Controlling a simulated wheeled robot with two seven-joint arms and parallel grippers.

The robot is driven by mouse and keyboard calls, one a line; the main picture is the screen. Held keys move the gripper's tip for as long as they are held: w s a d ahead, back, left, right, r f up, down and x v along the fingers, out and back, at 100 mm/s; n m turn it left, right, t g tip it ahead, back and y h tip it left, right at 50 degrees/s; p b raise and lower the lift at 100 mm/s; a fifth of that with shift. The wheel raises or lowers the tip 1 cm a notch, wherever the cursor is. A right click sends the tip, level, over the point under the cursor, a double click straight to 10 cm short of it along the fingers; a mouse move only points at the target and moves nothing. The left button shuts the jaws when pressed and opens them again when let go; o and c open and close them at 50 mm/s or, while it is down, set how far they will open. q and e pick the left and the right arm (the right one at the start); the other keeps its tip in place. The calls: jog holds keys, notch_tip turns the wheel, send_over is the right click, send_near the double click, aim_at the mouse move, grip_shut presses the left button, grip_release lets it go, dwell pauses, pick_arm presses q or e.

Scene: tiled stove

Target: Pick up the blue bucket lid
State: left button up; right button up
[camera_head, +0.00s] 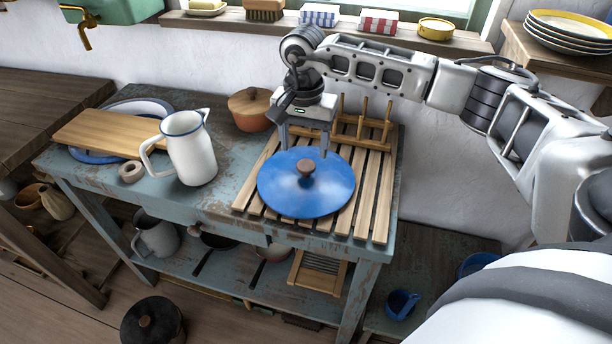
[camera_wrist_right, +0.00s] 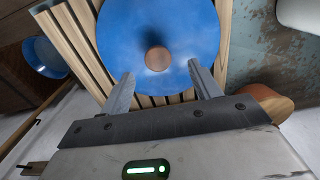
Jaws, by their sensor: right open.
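The blue bucket lid (camera_head: 323,198) is a round disc with a brown wooden knob (camera_head: 306,167). It lies on a slatted wooden rack (camera_head: 378,187) on the worn blue table. My right gripper (camera_head: 304,146) is open and empty at the lid's back edge, fingers pointing down. In the right wrist view the lid (camera_wrist_right: 185,25) is ahead of the two spread fingertips (camera_wrist_right: 160,77), with the knob (camera_wrist_right: 158,58) between and just beyond them. I cannot tell whether the fingertips touch the lid. My left gripper is not in view.
A white jug (camera_head: 190,150) stands left of the rack. A cutting board (camera_head: 105,134) lies across plates at the far left. A brown lidded pot (camera_head: 250,108) stands behind. The rack's upright pegs (camera_head: 364,117) rise behind my right gripper. A windowsill (camera_head: 330,31) holds small items.

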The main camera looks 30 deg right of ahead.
aim_at(306, 165)
notch_tip(306, 165, down, 5)
jog(key=shift+s+d+r+p, duration=0.1)
jog(key=shift+d+p, duration=0.05)
jog(key=shift+p, duration=0.4)
jog(key=c, duration=1.3)
grip_shut()
jog(key=shift+r, duration=0.1)
